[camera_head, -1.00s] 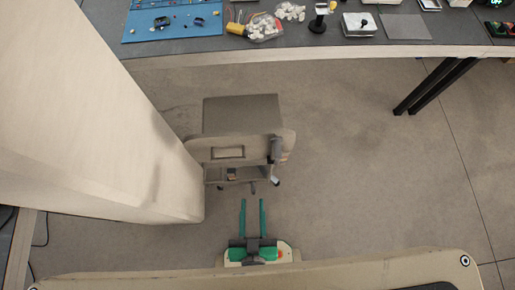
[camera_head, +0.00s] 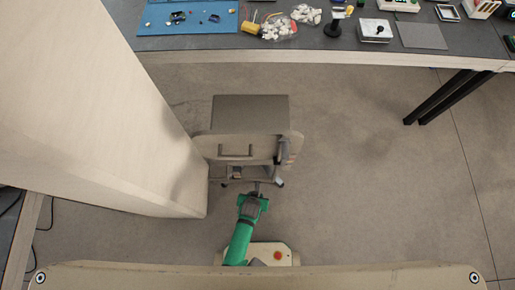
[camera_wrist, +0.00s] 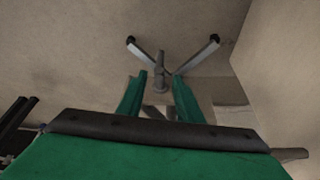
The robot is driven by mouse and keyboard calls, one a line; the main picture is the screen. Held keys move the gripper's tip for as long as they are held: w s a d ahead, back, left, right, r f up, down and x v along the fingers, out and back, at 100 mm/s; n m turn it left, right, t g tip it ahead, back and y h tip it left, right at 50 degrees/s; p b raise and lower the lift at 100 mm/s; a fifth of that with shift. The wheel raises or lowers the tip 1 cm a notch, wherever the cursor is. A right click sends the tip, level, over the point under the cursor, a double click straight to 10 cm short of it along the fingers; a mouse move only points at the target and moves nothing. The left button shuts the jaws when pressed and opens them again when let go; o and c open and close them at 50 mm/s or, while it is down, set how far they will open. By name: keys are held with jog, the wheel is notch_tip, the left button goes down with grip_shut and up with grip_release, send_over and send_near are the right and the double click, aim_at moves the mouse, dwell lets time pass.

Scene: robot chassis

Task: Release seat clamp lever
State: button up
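A grey-beige seat (camera_head: 250,107) on a legged base stands on the floor in the middle of the head view. A slotted beige panel (camera_head: 215,148) faces me. A grey lever-like part (camera_head: 284,149) is at the panel's right side; I cannot tell if it is the seat clamp lever. My gripper (camera_head: 255,192) is at the near lower side of the seat, its tips hidden there. In the wrist view my gripper (camera_wrist: 159,76) is open, its green fingers apart. Beyond them show an upright grey post (camera_wrist: 160,68) and two splayed legs. No grasp shows.
A large pale slanted panel (camera_head: 130,110) stands close on the left. A workbench (camera_head: 350,47) with small parts and trays crosses the back, its dark legs (camera_head: 440,96) at right. The floor right of the seat is clear.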

aim_at(257, 188)
jog(key=x, duration=1)
jog(key=shift+w+d+f, duration=0.1)
jog(key=shift+f, duration=0.2)
jog(key=shift+c, duration=0.5)
grip_shut()
